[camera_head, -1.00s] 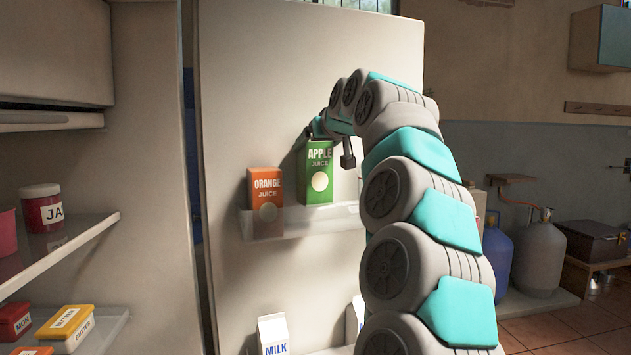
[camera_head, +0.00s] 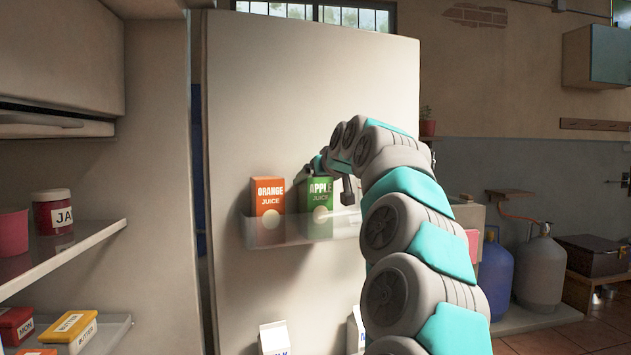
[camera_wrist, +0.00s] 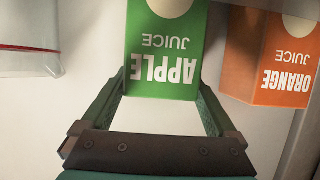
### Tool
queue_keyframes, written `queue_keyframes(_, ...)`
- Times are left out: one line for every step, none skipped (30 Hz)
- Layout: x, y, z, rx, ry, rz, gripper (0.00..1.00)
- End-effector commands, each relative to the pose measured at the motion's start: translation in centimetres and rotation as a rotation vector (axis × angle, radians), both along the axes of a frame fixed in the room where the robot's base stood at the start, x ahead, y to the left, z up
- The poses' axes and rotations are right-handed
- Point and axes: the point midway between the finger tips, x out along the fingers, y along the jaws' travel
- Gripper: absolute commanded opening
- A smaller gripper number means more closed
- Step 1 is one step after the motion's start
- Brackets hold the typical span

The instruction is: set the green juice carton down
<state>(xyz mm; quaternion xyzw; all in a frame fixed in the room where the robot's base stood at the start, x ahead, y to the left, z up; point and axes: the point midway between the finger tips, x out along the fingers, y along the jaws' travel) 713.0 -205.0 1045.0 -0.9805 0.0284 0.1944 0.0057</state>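The green apple juice carton (camera_head: 319,199) stands upright in the clear door shelf (camera_head: 280,233), its lower part behind the see-through front wall. It is just right of the orange juice carton (camera_head: 268,197), at about the same height. My gripper (camera_head: 310,175) is at the green carton's top, reaching in from the right. In the wrist view, the green carton (camera_wrist: 165,40) sits between my gripper's two fingers (camera_wrist: 162,88), which appear to press on its sides. Whether its base touches the shelf floor is hard to see.
The orange carton is also close by in the wrist view (camera_wrist: 270,60). Milk cartons (camera_head: 274,338) stand lower on the door. My arm covers the right end of the door shelf.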

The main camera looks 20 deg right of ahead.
Motion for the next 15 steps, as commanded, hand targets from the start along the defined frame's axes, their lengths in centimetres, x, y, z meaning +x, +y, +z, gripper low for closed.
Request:
queue_keyframes(0.01, 0.01, 0.0, 0.0, 0.0, 0.0, 1.0)
queue_keyframes(0.01, 0.01, 0.0, 0.0, 0.0, 0.0, 1.0)
queue_keyframes(0.01, 0.01, -0.01, 0.0, 0.001, 0.0, 1.0)
queue_keyframes(0.02, 0.01, -0.02, 0.0, 0.001, 0.0, 1.0)
queue_keyframes(0.01, 0.01, -0.03, 0.0, 0.001, 0.0, 1.0)
queue_keyframes(0.01, 0.01, -0.03, 0.0, 0.001, 0.0, 1.0)
queue_keyframes(0.02, 0.02, -0.03, 0.0, 0.001, 0.0, 1.0)
queue_keyframes(0.02, 0.01, 0.0, 0.0, 0.001, 0.0, 1.0)
queue_keyframes(0.02, 0.01, 0.08, 0.0, 0.001, 0.0, 1.0)
queue_keyframes(0.03, 0.02, 0.16, 0.0, 0.001, 0.0, 1.0)
queue_keyframes(0.03, 0.02, 0.3, 0.0, 0.001, 0.0, 1.0)
queue_keyframes(-0.11, 0.0, 0.31, 0.0, 0.0, 0.0, 1.0)
queue_keyframes(-0.27, 0.01, 0.32, 0.0, 0.0, 0.0, 1.0)
queue_keyframes(-0.45, 0.02, 0.4, 0.0, 0.0, 0.0, 1.0)
queue_keyframes(-0.75, 0.03, 0.52, 0.0, 0.0, 0.0, 1.0)
